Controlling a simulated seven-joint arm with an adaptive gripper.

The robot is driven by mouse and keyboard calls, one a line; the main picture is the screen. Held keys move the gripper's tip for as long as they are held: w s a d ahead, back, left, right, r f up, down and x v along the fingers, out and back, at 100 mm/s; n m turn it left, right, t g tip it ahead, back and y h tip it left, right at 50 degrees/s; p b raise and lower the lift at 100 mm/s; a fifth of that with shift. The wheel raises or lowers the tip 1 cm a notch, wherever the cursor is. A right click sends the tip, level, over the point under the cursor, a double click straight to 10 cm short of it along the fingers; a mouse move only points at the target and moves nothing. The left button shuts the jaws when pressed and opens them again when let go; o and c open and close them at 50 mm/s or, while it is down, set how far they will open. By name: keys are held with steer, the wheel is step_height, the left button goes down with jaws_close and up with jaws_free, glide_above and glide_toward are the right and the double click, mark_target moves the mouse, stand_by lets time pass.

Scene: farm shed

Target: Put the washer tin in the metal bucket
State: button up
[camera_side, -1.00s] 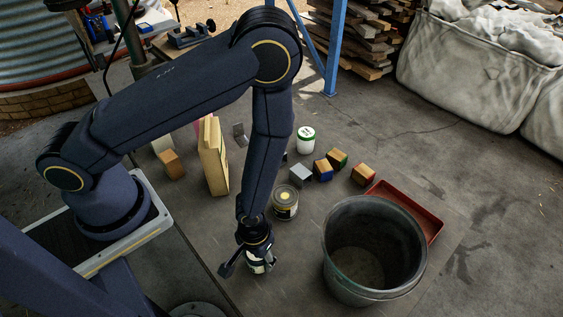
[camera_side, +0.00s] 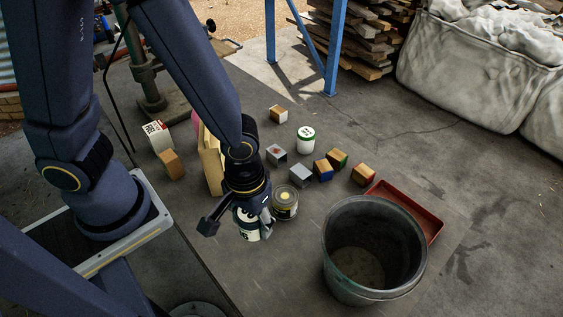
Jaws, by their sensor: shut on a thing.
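My gripper (camera_side: 250,222) is shut on a tin with a pale label and dark print, which I take as the washer tin (camera_side: 249,234). The fingers hide part of it, and it seems to be held above the floor. The dark metal bucket (camera_side: 338,272) stands upright to the right of my gripper, apart from it. Its inside looks empty.
A green-lidded white tin (camera_side: 306,141), several small blocks (camera_side: 300,175) and a tan board (camera_side: 210,160) lie behind. A red tray (camera_side: 425,214) sits behind the bucket.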

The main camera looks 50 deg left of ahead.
steer(key=r, duration=0.4)
steer(key=shift+w+d, duration=0.15)
steer(key=shift+w, duration=0.05)
steer(key=m, duration=0.2)
glide_above(362, 267)
step_height(362, 267, down, 16)
steer(key=shift+f, duration=0.25)
steer(key=shift+w+f, duration=0.1)
steer(key=shift+f, duration=2.25)
steer(key=shift+f, duration=0.15)
steer(key=o, duration=1.2)
